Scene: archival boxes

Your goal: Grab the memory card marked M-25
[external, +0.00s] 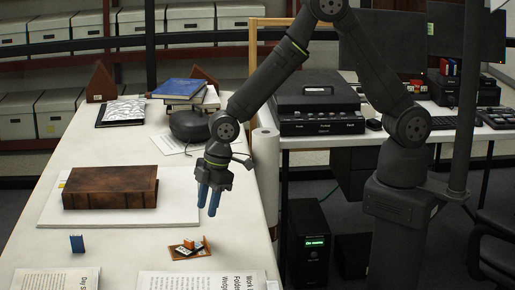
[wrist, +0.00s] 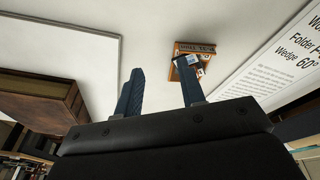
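Several small cards, some white and one orange, lie in or on a small brown wooden tray (external: 175,252) on the white table. In the wrist view the tray (wrist: 208,46) lies beyond my fingertips, with dark and white cards (wrist: 188,60) in it. The markings on the cards are too small to read, so I cannot tell which is M-25. My gripper (external: 209,207) points down above the table, behind the tray and to its right in the external view. Its two blue fingers are apart with nothing between them, as the wrist view also shows (wrist: 160,90).
A brown leather-bound book (external: 110,187) lies on a white board (external: 60,215). A small blue upright object (external: 77,243) stands left of the tray. Printed sheets (external: 195,281) lie at the front. Books (external: 180,90) and a dark round device (external: 189,125) sit farther back.

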